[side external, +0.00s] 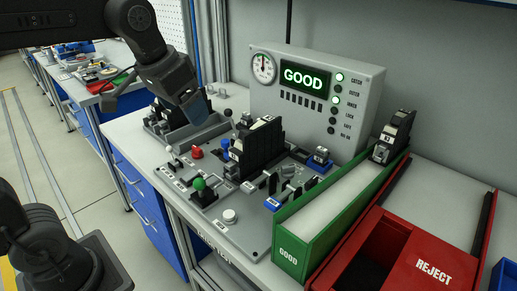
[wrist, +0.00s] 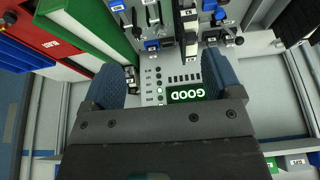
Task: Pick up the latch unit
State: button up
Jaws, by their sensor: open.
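A dark latch unit (side external: 258,146) with pale labels stands upright in the grey test fixture (side external: 230,215). It also shows at the top of the wrist view (wrist: 188,32). A second similar dark unit (side external: 393,138) stands at the far end of the green GOOD chute (side external: 292,250); it shows small by the left finger in the wrist view (wrist: 131,78). My gripper (side external: 160,97) is above the left rear of the bench, apart from both units. In the wrist view its two blue fingers (wrist: 166,82) are spread with nothing held between them.
A grey console (side external: 350,105) with a lit GOOD display stands behind the fixture. A red REJECT bin (side external: 435,262) lies right of the green chute. Levers and knobs, including a green knob (side external: 199,184) and red button (side external: 197,153), surround the fixture unit. A grey tray (side external: 195,132) holds dark parts.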

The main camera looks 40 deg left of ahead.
jog(key=w+a+r+g, duration=0.2)
jog(key=w, duration=1.2)
jog(key=g, duration=0.2)
send_over(258, 128)
notch_tip(258, 128, down, 9)
jog(key=f, duration=0.8)
jog(key=shift+d, duration=0.2)
jog(key=shift+a+f, duration=0.2)
jog(key=shift+f, duration=2.55)
jog(key=shift+c, duration=0.2)
jog(key=shift+r, duration=0.1)
jog(key=c, duration=1.5)
